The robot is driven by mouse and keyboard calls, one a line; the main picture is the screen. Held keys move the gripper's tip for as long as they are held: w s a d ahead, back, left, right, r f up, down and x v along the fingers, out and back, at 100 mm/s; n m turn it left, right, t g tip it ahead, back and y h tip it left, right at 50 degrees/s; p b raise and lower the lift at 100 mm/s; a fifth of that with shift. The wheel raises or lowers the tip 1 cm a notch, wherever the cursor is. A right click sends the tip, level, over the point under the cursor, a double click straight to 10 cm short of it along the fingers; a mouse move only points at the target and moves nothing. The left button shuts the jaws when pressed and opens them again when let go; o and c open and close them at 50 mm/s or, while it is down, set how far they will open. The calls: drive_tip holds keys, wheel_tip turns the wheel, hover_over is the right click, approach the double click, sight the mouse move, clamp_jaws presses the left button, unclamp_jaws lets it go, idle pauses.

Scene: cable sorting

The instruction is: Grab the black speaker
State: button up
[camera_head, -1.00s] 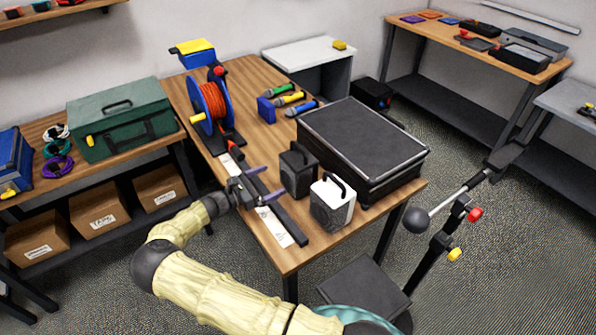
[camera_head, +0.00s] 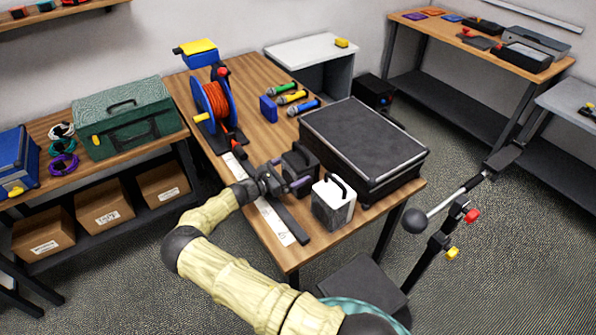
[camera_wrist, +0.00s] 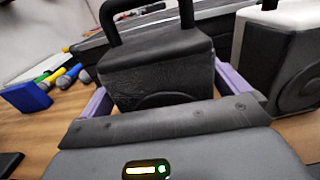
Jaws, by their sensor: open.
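The black speaker (camera_head: 299,163) stands upright on the wooden table, left of the large black case and behind the white speaker. It has a dark handle on top. In the wrist view the black speaker (camera_wrist: 160,68) fills the centre, between the two purple fingers. My gripper (camera_head: 288,174) is open at the speaker, with one finger on each side of it. The wrist view shows the fingers of my gripper (camera_wrist: 165,95) spread beside its sides; I cannot tell whether they touch it. The speaker's lower part is hidden by the gripper body.
The white speaker (camera_head: 334,203) stands close to the right of the gripper, also in the wrist view (camera_wrist: 278,50). A large black case (camera_head: 364,145) is behind. A blue cable reel (camera_head: 212,100), microphones (camera_head: 291,97) and a blue block (camera_head: 268,109) lie farther back.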

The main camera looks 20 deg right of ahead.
drive_tip(key=d, duration=0.2)
drive_tip(key=shift+w+d+r+p, duration=0.2)
drive_tip(key=shift+d+p, duration=0.1)
drive_tip(key=shift+d, duration=0.1)
drive_tip(key=shift+w+d+f, duration=0.1)
drive_tip(key=shift+d+f, duration=0.05)
drive_tip(key=shift+d, duration=0.05)
drive_tip(key=shift+a, duration=0.15)
drive_tip(key=shift+d, duration=0.25)
drive_tip(key=shift+a, duration=0.15)
drive_tip(key=c, duration=1.3)
